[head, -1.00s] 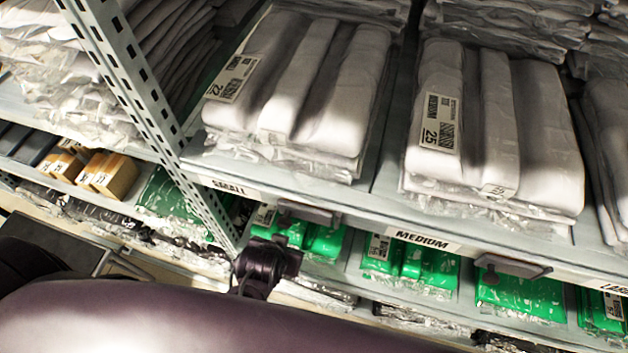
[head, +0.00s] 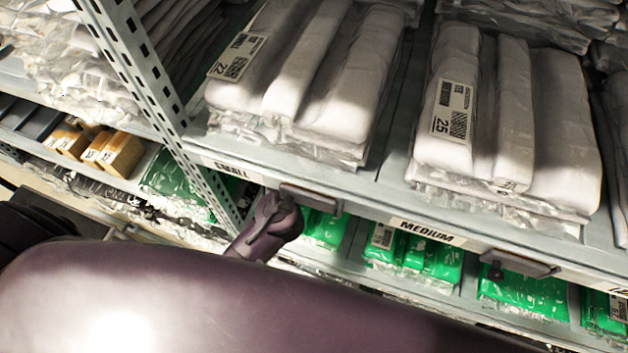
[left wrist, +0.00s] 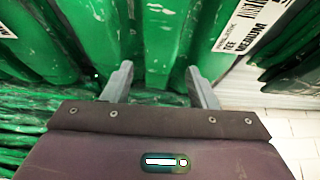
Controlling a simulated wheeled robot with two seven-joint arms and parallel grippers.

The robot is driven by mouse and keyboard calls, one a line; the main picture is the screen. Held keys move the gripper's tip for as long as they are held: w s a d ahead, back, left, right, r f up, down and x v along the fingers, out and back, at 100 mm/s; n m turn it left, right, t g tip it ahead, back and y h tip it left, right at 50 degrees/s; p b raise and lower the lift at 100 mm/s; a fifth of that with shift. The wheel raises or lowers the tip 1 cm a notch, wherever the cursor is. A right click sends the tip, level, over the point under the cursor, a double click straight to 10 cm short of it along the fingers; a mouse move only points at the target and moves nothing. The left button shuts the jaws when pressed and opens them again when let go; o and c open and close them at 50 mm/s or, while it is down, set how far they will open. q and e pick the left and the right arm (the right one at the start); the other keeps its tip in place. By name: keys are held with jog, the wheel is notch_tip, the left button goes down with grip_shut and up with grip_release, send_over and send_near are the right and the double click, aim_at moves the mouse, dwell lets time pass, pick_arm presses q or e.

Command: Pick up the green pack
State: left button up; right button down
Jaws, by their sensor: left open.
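Plastic-wrapped green packs lie on the lower shelf, below the white packs. In the head view some show under the MEDIUM label (head: 432,262), and others (head: 325,228) are partly behind my arm. In the left wrist view a green pack (left wrist: 165,30) is right in front of my left gripper (left wrist: 159,76). Its two grey fingers are open and apart, with green wrap between and beyond them. I cannot tell whether they touch it. A white MEDIUM label shows on green packs at the upper right. In the head view the left fingers are hidden. My right gripper is not in view.
White folded packs (head: 310,80) fill the shelf above, whose front edge (head: 380,206) overhangs the green packs. A perforated upright post (head: 150,85) stands left of my wrist. Small orange boxes (head: 118,155) sit on the left shelf. Pale floor tiles (left wrist: 297,125) show at right.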

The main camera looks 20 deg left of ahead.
pick_arm(q)
jog(key=b+x, duration=0.1)
jog(key=x, duration=0.4)
jog(key=c, duration=0.9)
jog(key=shift+o, duration=0.2)
